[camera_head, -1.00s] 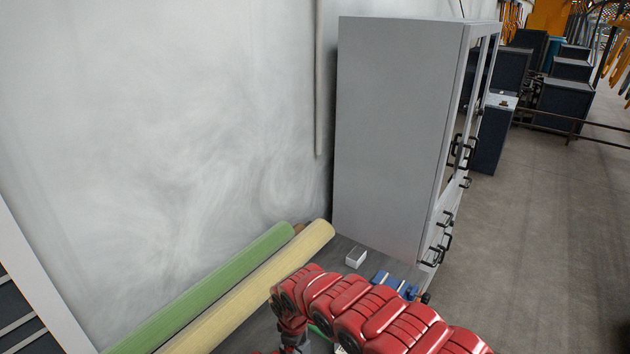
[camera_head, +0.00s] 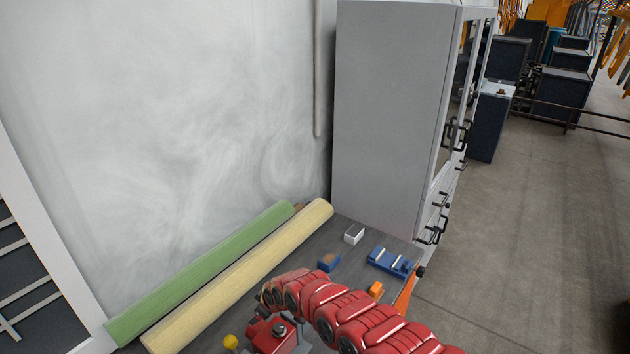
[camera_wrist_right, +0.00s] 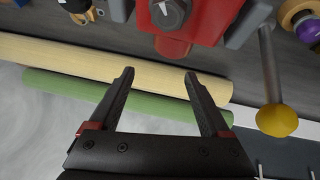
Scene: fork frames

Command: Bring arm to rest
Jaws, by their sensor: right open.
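My right arm (camera_head: 335,312) is red and comes into the head view from the bottom right, reaching over the workbench. Its gripper is not clearly visible there. In the right wrist view my right gripper (camera_wrist_right: 158,74) is open, with nothing between its two dark fingers. Beyond the fingers lie a cream roll (camera_wrist_right: 60,60) and a green roll (camera_wrist_right: 65,86), which show behind and between them. A red device with a dark knob (camera_wrist_right: 185,25) is near the fingertips at the top of that view. My left gripper is in neither view.
The workbench (camera_head: 335,232) carries a white box (camera_head: 354,233), a blue holder (camera_head: 390,262), a blue block (camera_head: 328,263) and an orange item (camera_head: 376,289). A yellow knob (camera_head: 231,341) is beside the red device. A grey cabinet (camera_head: 390,110) stands behind; open floor (camera_head: 530,240) lies right.

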